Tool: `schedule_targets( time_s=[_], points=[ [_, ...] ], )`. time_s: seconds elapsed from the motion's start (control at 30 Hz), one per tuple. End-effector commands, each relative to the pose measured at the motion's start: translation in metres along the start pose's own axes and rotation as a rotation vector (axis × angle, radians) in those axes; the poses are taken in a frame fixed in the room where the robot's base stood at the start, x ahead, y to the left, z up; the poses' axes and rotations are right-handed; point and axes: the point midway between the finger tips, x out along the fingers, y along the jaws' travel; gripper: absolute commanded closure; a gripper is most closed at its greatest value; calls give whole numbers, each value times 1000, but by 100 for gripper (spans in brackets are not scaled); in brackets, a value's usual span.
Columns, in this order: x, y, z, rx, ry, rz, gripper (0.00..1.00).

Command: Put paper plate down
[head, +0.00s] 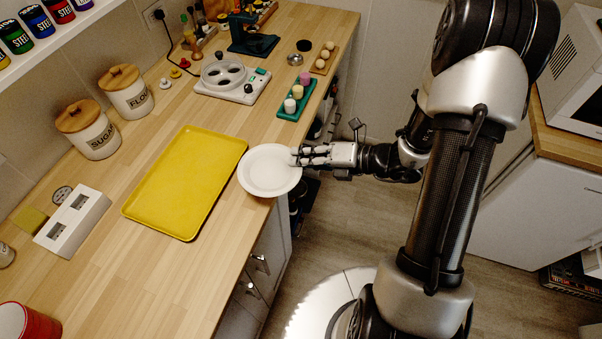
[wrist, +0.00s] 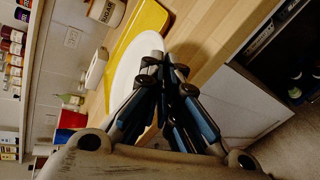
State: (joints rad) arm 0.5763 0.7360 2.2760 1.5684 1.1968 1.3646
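A white paper plate (head: 268,172) is at the front edge of the wooden counter, just right of the yellow tray (head: 168,190). My gripper (head: 308,156) is at the plate's right rim, with its fingers closed together on the rim. In the wrist view the plate (wrist: 128,70) lies beyond the fingertips (wrist: 160,62), which meet at its edge. The plate looks roughly level and partly overhangs the counter edge. I cannot tell whether it touches the counter. The fingers hide part of its rim.
The counter (head: 120,258) has bare room in front of the tray. A white switch box (head: 72,220) and a red mug (head: 28,322) are at left. Sugar and flour jars (head: 88,130) stand behind.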

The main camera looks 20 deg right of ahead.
Motion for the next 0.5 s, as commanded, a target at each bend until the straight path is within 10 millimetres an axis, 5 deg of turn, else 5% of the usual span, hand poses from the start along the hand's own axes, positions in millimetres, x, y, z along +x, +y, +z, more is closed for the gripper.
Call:
schedule_targets(
  time_s=[0.5],
  points=[
    [19, -46, -16, 0, -1, 0, 100]
  ],
)
